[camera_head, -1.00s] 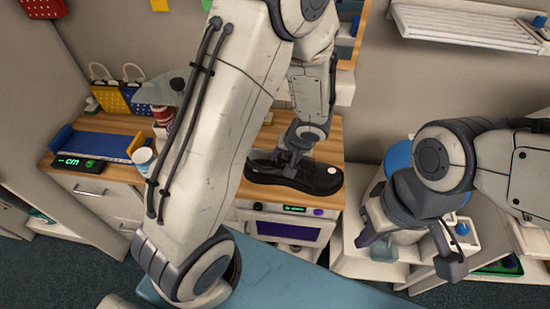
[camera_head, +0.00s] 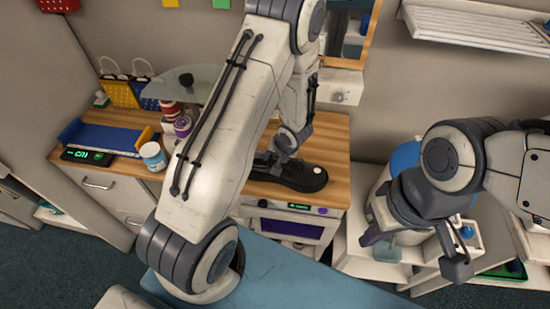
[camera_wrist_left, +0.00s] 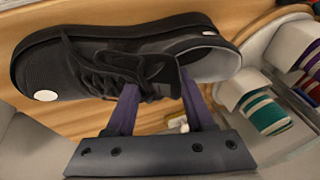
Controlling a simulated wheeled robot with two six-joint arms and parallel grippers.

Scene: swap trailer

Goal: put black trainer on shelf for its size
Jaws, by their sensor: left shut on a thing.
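The black trainer (camera_head: 305,178) is at the wooden worktop at the back centre, toe to the right, partly hidden by my left arm. In the left wrist view the trainer (camera_wrist_left: 85,62) shows its laces, a pale lining and a white dot near the toe. My left gripper (camera_head: 281,153) is shut on the trainer, its purple fingers at the laces and opening. I cannot tell whether the trainer touches the worktop. My right gripper (camera_head: 413,250) is open and empty at the right, in front of a low white unit.
A blue measuring tray (camera_head: 108,138) with a green display (camera_head: 88,156) is on the worktop's left. A slatted white shelf (camera_head: 475,30) is on the wall at upper right.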

